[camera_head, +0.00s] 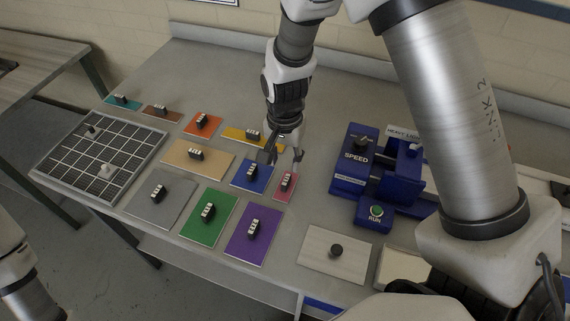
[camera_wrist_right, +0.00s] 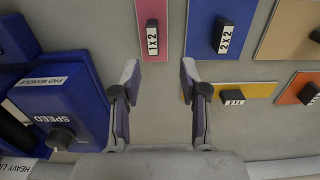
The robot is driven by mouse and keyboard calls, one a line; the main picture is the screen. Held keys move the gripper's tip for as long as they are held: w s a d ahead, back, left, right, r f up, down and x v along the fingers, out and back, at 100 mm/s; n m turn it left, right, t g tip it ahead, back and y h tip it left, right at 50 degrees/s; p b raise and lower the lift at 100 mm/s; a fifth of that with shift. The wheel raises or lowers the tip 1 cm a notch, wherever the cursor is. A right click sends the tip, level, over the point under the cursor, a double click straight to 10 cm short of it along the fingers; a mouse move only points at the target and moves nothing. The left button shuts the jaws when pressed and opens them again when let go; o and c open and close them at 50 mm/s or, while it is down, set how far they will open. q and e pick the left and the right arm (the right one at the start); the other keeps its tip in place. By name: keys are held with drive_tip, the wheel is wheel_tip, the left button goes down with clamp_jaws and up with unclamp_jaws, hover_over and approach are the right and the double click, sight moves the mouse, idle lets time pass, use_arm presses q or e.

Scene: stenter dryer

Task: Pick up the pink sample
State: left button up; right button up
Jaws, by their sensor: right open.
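The pink sample (camera_head: 284,188) is a small flat pink card with a black handle labelled 1X2. It lies on the grey table between the blue sample (camera_head: 251,175) and the blue machine. It also shows at the top of the right wrist view (camera_wrist_right: 154,70), beyond the fingertips. My right gripper (camera_head: 283,157) is above the table just behind the pink sample, open and empty. In the wrist view its two fingers (camera_wrist_right: 160,80) are spread apart with bare table between them. Part of my left arm shows at the lower left; its gripper is out of view.
The blue machine (camera_head: 352,184) with SPEED knob and RUN button stands right of the pink sample. A yellow sample (camera_head: 240,134), purple sample (camera_head: 245,248) and several other coloured cards lie left. A black grid tray (camera_head: 75,165) sits far left. A pale plate (camera_head: 318,262) lies in front.

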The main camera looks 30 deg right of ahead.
sight(286, 179)
drive_tip(key=s+f, duration=0.1)
drive_tip(key=s+f+p, duration=0.1)
drive_tip(key=f, duration=0.1)
drive_tip(key=shift+s+a, duration=0.15)
drive_tip(key=shift+a, duration=0.25)
drive_tip(key=f, duration=0.3)
drive_tip(key=shift+w+d, duration=0.2)
drive_tip(key=shift+w, duration=0.15)
drive_tip(key=shift+w+f, duration=0.15)
drive_tip(key=shift+c, duration=1)
drive_tip(key=shift+s+a+r, duration=0.1)
drive_tip(key=shift+s+r, duration=0.1)
drive_tip(key=shift+s, duration=0.1)
clamp_jaws()
use_arm(q)
drive_tip(key=shift+s+a+r, duration=0.2)
drive_tip(key=shift+s+r, duration=0.3)
drive_tip(key=shift+r, duration=0.3)
use_arm(e)
drive_tip(key=shift+w, duration=0.1)
